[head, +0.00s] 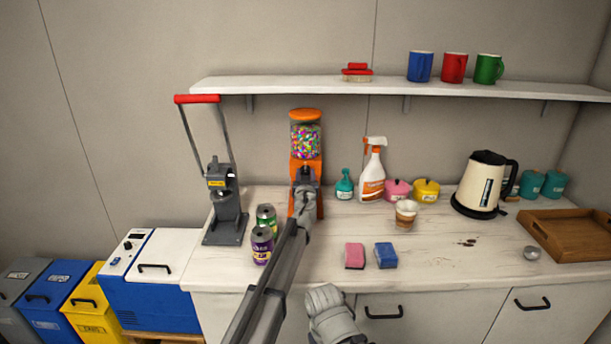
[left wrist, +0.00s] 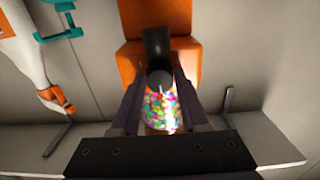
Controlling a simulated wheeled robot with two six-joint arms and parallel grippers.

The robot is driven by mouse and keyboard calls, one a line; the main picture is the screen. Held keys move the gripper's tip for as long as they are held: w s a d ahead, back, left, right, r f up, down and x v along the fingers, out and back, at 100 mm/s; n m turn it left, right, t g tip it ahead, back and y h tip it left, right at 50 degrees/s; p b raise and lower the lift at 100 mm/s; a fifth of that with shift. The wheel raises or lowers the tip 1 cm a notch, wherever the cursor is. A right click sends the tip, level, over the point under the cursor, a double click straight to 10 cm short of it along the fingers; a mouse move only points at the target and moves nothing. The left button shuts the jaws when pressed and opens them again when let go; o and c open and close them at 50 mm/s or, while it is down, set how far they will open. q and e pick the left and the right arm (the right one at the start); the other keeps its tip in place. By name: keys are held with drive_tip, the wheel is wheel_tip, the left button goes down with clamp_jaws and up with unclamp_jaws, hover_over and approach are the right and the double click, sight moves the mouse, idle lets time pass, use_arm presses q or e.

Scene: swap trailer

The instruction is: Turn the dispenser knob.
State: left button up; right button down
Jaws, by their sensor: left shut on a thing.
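The dispenser (head: 306,142) stands at the back of the counter, against the wall. It has an orange lid, an orange body and a clear globe full of coloured candies. In the left wrist view it appears upside down, its orange body (left wrist: 190,55) at the top and the candies below. Its dark knob (left wrist: 157,48) sticks out of the front. My left gripper (head: 306,178) is at the dispenser's front, its two fingers shut on the knob, one on each side. In the head view the gripper hides the knob.
Two cans (head: 263,245) stand just left of my left arm. A lever press (head: 226,215) stands further left. A spray bottle (head: 372,180) and a teal bottle (head: 344,186) are right of the dispenser. Two sponges (head: 355,256) lie in front. A shelf (head: 290,86) runs above.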

use_arm(q)
clamp_jaws()
drive_tip(key=shift+m, duration=3.4)
drive_tip(key=o, duration=0.6)
unclamp_jaws()
drive_tip(key=shift+s, duration=0.1)
drive_tip(key=shift+s, duration=3.8)
